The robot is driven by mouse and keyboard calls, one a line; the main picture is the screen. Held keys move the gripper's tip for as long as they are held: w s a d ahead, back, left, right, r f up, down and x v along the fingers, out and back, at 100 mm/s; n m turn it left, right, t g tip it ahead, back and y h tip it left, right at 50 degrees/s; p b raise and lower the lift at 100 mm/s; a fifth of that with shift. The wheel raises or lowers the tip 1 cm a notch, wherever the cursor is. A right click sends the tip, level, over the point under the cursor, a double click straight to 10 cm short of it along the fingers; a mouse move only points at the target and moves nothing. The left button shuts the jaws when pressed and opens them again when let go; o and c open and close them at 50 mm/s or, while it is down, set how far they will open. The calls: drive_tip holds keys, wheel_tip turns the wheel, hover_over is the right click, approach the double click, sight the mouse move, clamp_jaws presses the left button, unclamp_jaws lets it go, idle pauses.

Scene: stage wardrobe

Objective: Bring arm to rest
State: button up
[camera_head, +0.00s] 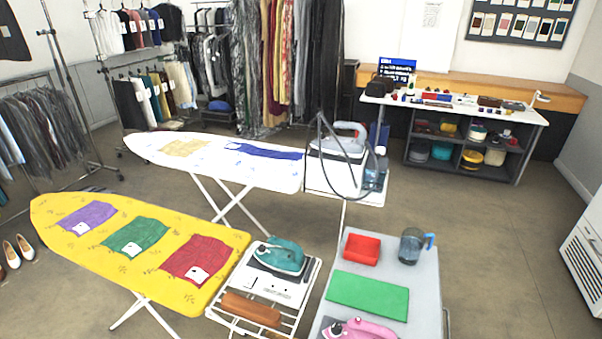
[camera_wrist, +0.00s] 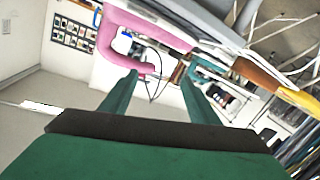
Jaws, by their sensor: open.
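My gripper (camera_wrist: 158,80) shows in the wrist view, with two dark green fingers spread apart and nothing between their tips. A pink iron (camera_wrist: 150,68) shows just beyond the fingertips in that view, with its loop handle close above them; I cannot tell whether anything touches. In the head view the pink iron (camera_head: 360,329) sits at the bottom edge, partly cut off, at the near end of the grey cart (camera_head: 424,290). My arm and gripper do not show in the head view.
Floor (camera_head: 490,245) is clear to the right.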

drive_tip(key=s+a+f, duration=0.1)
drive_tip(key=s+a, duration=0.2)
drive_tip(key=s, duration=0.5)
drive_tip(key=s+a+f+m+g+y, duration=0.1)
drive_tip(key=s+a, duration=0.2)
drive_tip(key=s, duration=0.5)
drive_tip(key=s+a+f+y, duration=0.1)
drive_tip(key=s+a, duration=0.3)
drive_tip(key=s, duration=0.4)
drive_tip(key=shift+m, duration=0.4)
drive_tip(key=shift+s+f, duration=0.1)
